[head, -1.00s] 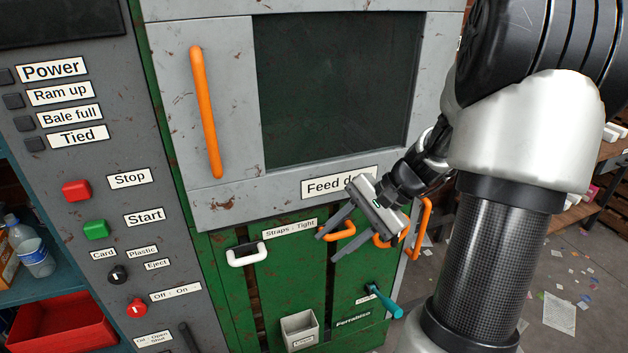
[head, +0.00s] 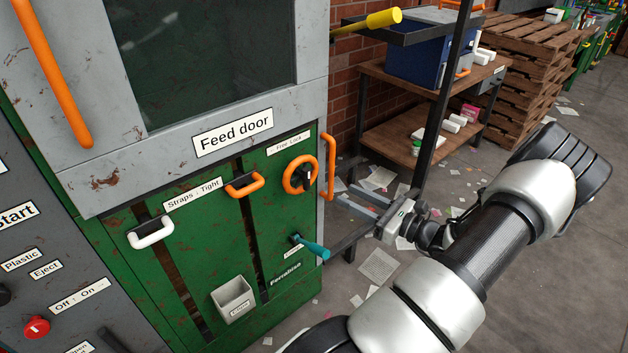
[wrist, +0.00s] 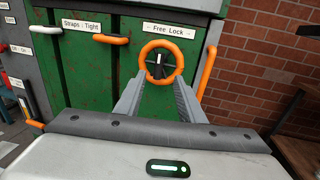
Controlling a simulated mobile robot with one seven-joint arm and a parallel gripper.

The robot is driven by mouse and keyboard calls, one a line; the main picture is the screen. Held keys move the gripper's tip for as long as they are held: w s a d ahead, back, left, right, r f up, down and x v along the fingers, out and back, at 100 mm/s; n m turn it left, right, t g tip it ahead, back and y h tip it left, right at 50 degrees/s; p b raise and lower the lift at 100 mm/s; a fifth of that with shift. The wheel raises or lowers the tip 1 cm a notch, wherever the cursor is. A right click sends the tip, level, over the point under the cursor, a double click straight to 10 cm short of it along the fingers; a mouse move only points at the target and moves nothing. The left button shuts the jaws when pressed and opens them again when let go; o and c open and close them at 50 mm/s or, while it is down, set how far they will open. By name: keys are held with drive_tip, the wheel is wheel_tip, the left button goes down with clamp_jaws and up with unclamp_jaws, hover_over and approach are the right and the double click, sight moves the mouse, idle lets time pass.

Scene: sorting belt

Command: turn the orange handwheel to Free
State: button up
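The orange handwheel (head: 301,175) is on the green lower panel of the machine, at its right side, with a black pointer in its middle. Its label "Free Lock" (head: 287,143) is just above it. In the wrist view the handwheel (wrist: 161,62) is straight ahead, beyond the fingertips, with the pointer roughly upright below the label (wrist: 169,29). My gripper (head: 337,220) is open and empty, to the right of and apart from the handwheel in the head view. Its two fingers (wrist: 160,98) spread on either side below the wheel in the wrist view.
An orange vertical handle (head: 331,167) is close to the right of the wheel. An orange strap handle (head: 244,185), a white one (head: 151,232) and a teal lever (head: 310,246) are nearby. A wooden shelf table (head: 418,90) stands behind. Papers litter the floor.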

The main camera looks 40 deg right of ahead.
sight(309, 177)
drive_tip(key=w, duration=0.4)
drive_tip(key=w+a, duration=0.1)
drive_tip(key=w, duration=0.3)
drive_tip(key=w+a, duration=0.1)
drive_tip(key=w, duration=0.3)
drive_tip(key=shift+w+b, duration=0.3)
drive_tip(key=shift+b, duration=0.1)
clamp_jaws()
